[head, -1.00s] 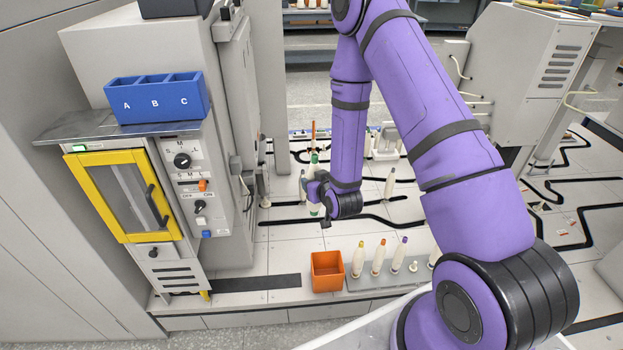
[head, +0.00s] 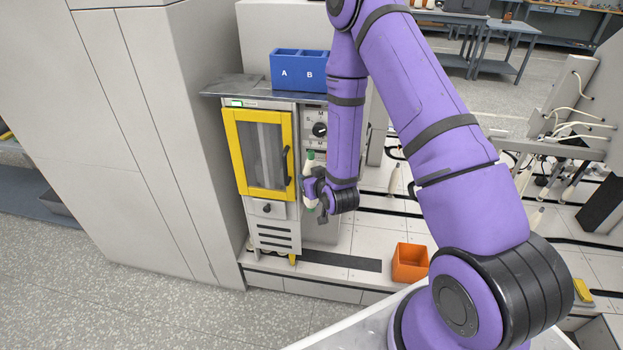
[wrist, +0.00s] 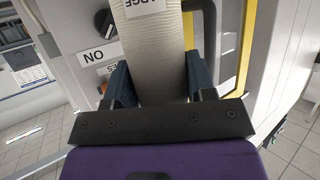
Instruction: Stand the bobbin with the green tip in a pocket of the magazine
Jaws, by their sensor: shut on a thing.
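The bobbin with the green tip (head: 309,157) is upright, slightly tilted, in my gripper (head: 317,189), in front of the machine. My gripper is shut on its pale body, which also fills the middle of the wrist view (wrist: 158,58) between the two dark fingers; its tip is out of that view. A label ending in "ARGE" shows on it. The blue box with lettered pockets (head: 297,77), which looks like the magazine, stands on the metal shelf above and left of my gripper.
The machine has a yellow-framed door (head: 265,155), shut, left of my gripper. A metal shelf (head: 235,87) tops it. An orange bin (head: 410,263) sits lower right on the bench ledge. A pale bobbin (head: 395,180) stands behind my arm. Open floor (head: 140,300) lies at front left.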

